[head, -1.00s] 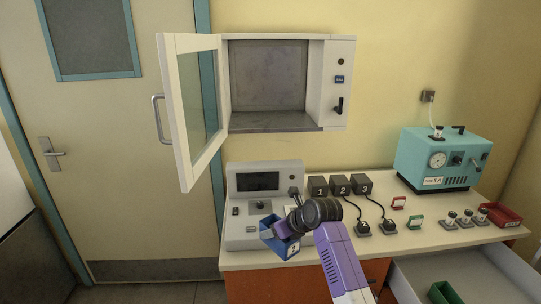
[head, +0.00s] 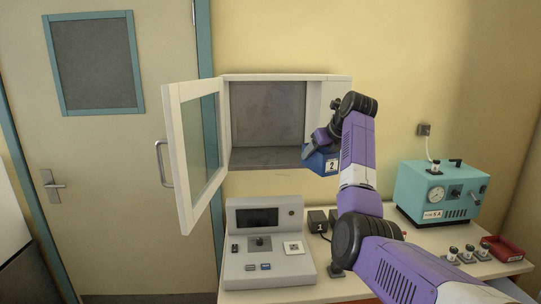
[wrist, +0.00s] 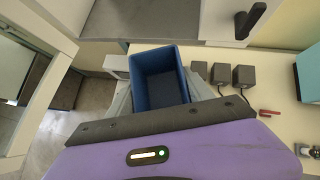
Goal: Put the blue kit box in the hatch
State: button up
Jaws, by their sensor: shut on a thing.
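The blue kit box (head: 321,163), marked 2, is held in my gripper (head: 308,147) in front of the lower right part of the hatch. In the wrist view the blue box (wrist: 159,77) looks open-topped and empty, with the grey fingers (wrist: 200,90) of my gripper on both its sides. The hatch (head: 268,112) is a white wall cabinet with a grey, empty-looking interior. Its glass door (head: 193,145) stands open to the left. The box appears outside the hatch, near its front edge.
A grey console (head: 266,262) stands on the bench below the hatch. Black numbered blocks (wrist: 243,77) stand beside it. A teal machine (head: 441,192), several small capped items and a red tray (head: 505,248) are at the right. The open door bounds the left side.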

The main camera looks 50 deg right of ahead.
aim_at(278, 157)
jog(key=i, duration=0.45)
jog(key=i+l, duration=0.1)
jog(key=l, duration=0.2)
jog(key=i+l, duration=0.1)
jog(key=l, duration=0.15)
jog(key=i+l, duration=0.1)
jog(key=l, duration=0.55)
jog(key=k+u, duration=0.05)
